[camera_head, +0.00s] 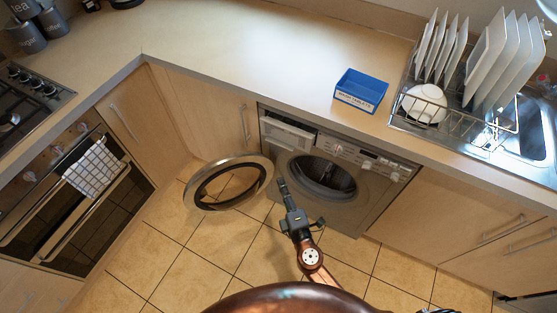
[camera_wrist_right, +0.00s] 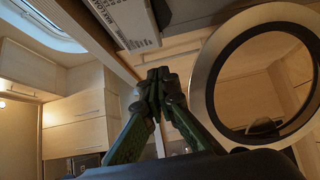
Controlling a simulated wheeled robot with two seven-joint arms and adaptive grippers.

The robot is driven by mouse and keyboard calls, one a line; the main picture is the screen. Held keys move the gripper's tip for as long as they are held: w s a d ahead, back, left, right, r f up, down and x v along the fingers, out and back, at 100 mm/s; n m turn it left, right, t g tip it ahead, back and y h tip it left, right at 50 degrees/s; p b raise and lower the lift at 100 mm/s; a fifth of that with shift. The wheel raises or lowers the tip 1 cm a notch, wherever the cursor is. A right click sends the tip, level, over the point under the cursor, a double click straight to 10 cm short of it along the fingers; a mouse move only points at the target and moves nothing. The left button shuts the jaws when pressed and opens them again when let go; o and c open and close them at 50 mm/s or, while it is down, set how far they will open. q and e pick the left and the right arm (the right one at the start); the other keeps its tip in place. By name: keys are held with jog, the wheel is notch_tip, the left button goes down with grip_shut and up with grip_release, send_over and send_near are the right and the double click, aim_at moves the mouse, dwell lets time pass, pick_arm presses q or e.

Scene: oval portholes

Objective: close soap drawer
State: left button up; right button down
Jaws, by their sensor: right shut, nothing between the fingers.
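The washing machine (camera_head: 345,200) stands under the counter with its round opening uncovered. Its soap drawer (camera_head: 287,135) is at the machine's upper left and sticks out from the front, with its open top showing. In the right wrist view the soap drawer (camera_wrist_right: 128,22) is at the top, with printed text on it. My right gripper (camera_head: 283,184) is shut and empty, in front of the machine below the drawer and apart from it. Its fingertips meet in the right wrist view (camera_wrist_right: 158,74), below the drawer in the picture. My left gripper is not in view.
The round washing machine door (camera_head: 203,204) stands swung open to the left of my right gripper, and its rim (camera_wrist_right: 205,75) is close on the right in the wrist view. A blue box (camera_head: 361,90) sits on the counter above. The tiled floor (camera_head: 185,265) is clear.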

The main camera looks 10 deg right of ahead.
aim_at(285, 142)
jog(key=w+d, duration=0.1)
jog(key=w, duration=1.2)
jog(key=shift+d, duration=0.35)
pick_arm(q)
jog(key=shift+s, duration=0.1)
pick_arm(e)
jog(key=shift+w+d, duration=0.1)
jog(key=shift+d, duration=0.05)
jog(key=w+d, duration=0.2)
jog(key=w, duration=0.1)
jog(key=shift+d+b, duration=0.25)
jog(key=shift+b, duration=0.15)
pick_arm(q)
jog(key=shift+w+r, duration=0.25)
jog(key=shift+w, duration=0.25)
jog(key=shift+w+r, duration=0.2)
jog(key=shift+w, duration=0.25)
pick_arm(e)
jog(key=shift+w+d+r, duration=0.15)
jog(key=shift+d+r, duration=0.05)
